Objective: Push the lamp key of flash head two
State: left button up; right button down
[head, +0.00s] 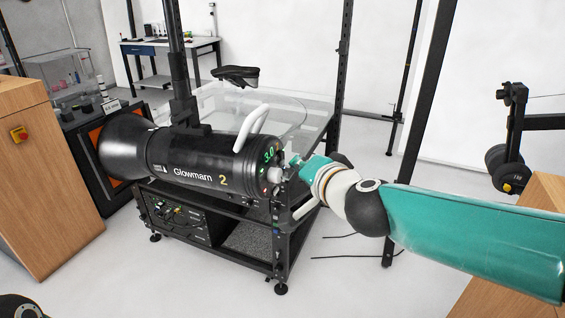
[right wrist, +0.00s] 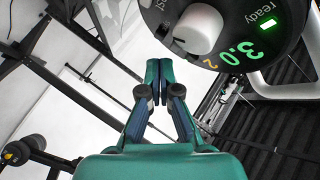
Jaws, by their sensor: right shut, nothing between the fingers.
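Flash head two (head: 190,162) is a black cylinder marked "Glowmarn 2", lying level on its stand. Its rear control panel faces right in the head view. In the right wrist view, the panel (right wrist: 232,22) shows a white knob (right wrist: 197,29), a green "3.0" display (right wrist: 240,53) and a green light (right wrist: 269,22) beside "ready". I cannot make out which part is the lamp key. My right gripper (head: 286,164) is shut and empty close to the panel; its fingertips (right wrist: 159,66) show just below the panel in the wrist view. Contact cannot be told. My left gripper is out of view.
A white handle (head: 250,128) rises from the head's top. A black frame (head: 283,245) carries the head, with a power unit (head: 180,219) on its lower shelf. Wooden cabinets (head: 45,190) stand left and at lower right.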

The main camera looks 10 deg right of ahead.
jog(key=shift+s+d, duration=0.1)
jog(key=shift+d, duration=0.15)
jog(key=s+d, duration=0.2)
jog(key=d, duration=0.1)
jog(key=s+d, duration=0.1)
jog(key=shift+s+d+r, duration=0.2)
jog(key=shift+d+r, duration=0.1)
jog(key=shift+d, duration=0.1)
dwell(0.4)
jog(key=s+f+n+g+h, duration=0.2)
jog(key=f+g, duration=0.6)
jog(key=f, duration=2.6)
jog(key=s+a+f+n+g+y, duration=0.1)
jog(key=s+a+f+n+g, duration=0.1)
jog(key=s+f, duration=0.7)
jog(key=s+a+f+n+g+y, duration=0.2)
jog(key=s+a+f+g, duration=0.1)
jog(key=s+f, duration=0.6)
jog(key=s+a, duration=0.1)
jog(key=s, duration=0.3)
jog(key=shift+s+a+n+g, duration=0.15)
jog(key=shift+a+n+g, duration=0.15)
jog(key=shift+a+g, duration=0.1)
